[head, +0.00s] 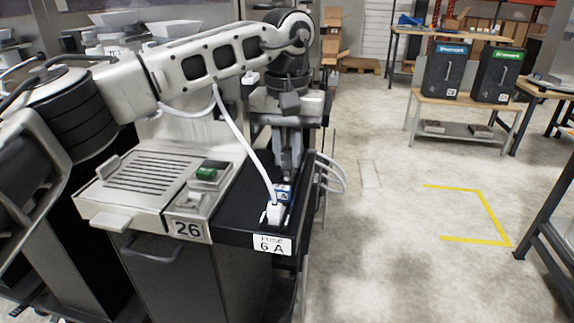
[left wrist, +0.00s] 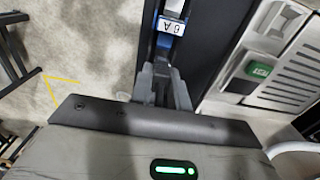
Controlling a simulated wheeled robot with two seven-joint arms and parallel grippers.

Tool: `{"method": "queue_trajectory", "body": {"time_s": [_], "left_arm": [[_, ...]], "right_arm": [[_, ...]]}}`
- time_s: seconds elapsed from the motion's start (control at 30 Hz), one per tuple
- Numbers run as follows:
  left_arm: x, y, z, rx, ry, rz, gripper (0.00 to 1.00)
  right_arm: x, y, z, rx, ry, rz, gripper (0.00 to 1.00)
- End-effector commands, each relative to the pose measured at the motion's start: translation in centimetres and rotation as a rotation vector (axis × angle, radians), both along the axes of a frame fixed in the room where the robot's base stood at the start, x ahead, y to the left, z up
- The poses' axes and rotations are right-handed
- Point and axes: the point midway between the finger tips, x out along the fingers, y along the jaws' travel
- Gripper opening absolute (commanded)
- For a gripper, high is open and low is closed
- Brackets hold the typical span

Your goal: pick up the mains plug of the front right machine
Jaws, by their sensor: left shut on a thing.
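The front machine (head: 145,185), marked 26, has a black side ledge with a "FUSE 6 A" label (head: 272,244) on its front edge. The white mains plug (head: 274,214) is at the front of this ledge, its white cable (head: 243,140) rising to the upper left. A blue part with a white tag (head: 283,193) adjoins the plug; in the left wrist view the tag (left wrist: 172,26) reads "6 A". My left gripper (head: 286,176) points down from above and is shut on the plug at its blue part. Its fingers (left wrist: 163,85) partly hide the grip. My right gripper is not in view.
A green switch (head: 206,174) and a ribbed tray (head: 150,172) are on the machine's top. White looped cables (head: 332,172) hang at its right. A wooden bench (head: 465,103) with two dark boxes stands farther back. The floor with a yellow mark (head: 485,205) is clear.

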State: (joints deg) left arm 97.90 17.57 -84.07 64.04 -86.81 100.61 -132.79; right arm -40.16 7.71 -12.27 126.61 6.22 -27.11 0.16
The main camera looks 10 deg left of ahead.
Motion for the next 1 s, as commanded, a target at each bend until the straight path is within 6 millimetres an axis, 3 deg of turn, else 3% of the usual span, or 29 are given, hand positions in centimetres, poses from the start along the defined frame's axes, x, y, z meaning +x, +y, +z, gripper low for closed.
{"method": "queue_trajectory", "body": {"time_s": [0.23, 0.53, 0.7, 1.0], "left_arm": [[-4.7, -0.8, 5.5, 0.001, -0.005, -0.006, 0.0], [-11.3, -2.0, 8.3, 0.001, -0.001, -0.004, 0.0], [-13.1, -2.3, 9.2, 0.001, 0.001, -0.002, 0.0], [-13.6, -2.4, 9.4, 0.002, 0.002, 0.0, 0.0]], "right_arm": [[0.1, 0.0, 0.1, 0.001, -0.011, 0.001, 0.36], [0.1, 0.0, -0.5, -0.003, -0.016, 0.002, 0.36], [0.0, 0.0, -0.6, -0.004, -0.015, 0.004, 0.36], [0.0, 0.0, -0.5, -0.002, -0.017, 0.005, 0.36]]}}
